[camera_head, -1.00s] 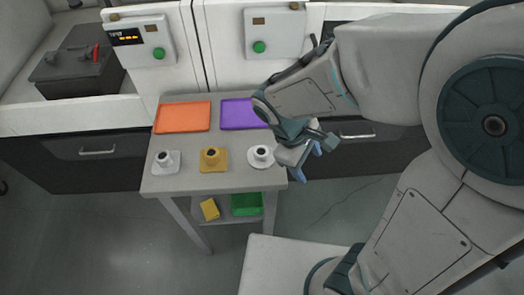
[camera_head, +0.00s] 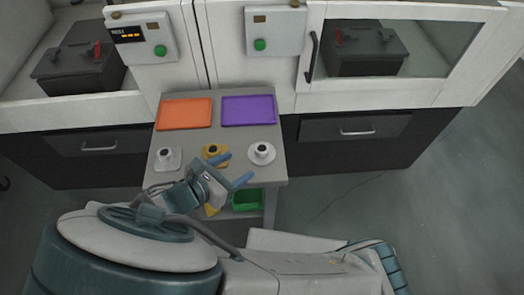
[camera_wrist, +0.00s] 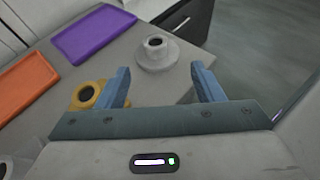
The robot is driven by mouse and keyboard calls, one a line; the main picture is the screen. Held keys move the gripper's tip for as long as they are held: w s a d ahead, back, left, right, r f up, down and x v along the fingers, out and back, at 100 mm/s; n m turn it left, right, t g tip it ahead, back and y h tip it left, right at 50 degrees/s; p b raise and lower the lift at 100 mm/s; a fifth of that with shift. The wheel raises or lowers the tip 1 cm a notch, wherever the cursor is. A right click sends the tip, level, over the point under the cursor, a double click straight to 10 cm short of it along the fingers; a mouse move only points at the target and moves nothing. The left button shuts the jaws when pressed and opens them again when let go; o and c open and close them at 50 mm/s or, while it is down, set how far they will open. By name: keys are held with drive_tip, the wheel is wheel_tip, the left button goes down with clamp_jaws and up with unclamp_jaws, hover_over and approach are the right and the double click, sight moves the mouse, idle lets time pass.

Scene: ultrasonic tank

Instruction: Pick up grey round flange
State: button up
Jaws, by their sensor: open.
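The grey round flange (camera_head: 262,154), with a round base and a short dark-holed neck, stands upright at the right of the small grey table's near row. In the wrist view the flange (camera_wrist: 157,54) shows just beyond and between the fingertips, not touching them. My gripper (camera_head: 233,169) is open and empty, to the left of and nearer than the flange in the head view. Its two blue fingers (camera_wrist: 161,76) are wide apart in the wrist view.
A yellow flange (camera_head: 213,150) stands close to the left finger, partly hidden by it. A grey square-based flange (camera_head: 167,160) is further left. Orange (camera_head: 184,113) and purple (camera_head: 248,110) trays lie behind. A green bin (camera_head: 247,200) sits on the lower shelf.

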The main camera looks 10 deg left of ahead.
drive_tip(key=shift+a+f, duration=0.1)
drive_tip(key=shift+a, duration=0.05)
drive_tip(key=shift+w+f+b, duration=0.2)
drive_tip(key=shift+w+b, duration=0.05)
drive_tip(key=shift+b, duration=0.25)
drive_tip(key=b, duration=0.5)
approach(264, 146)
drive_tip(key=shift+w+d+f, duration=1.1)
drive_tip(key=shift+w+f, duration=0.1)
drive_tip(key=shift+f, duration=0.05)
drive_tip(key=shift+w+d+f+b, duration=0.15)
drive_tip(key=shift+w+d+b, duration=0.3)
drive_tip(key=shift+w, duration=0.3)
drive_tip(key=shift+w+d+f+b, duration=0.3)
drive_tip(key=shift+w+b, duration=0.15)
drive_tip(key=shift+b, duration=0.3)
drive_tip(key=b+x, duration=0.2)
drive_tip(key=shift+w+b, duration=0.3)
drive_tip(key=shift+b, duration=0.1)
drive_tip(key=shift+w+d+f+b, duration=0.1)
drive_tip(key=shift+w+d+b, duration=0.25)
drive_tip(key=shift+w+b, duration=0.25)
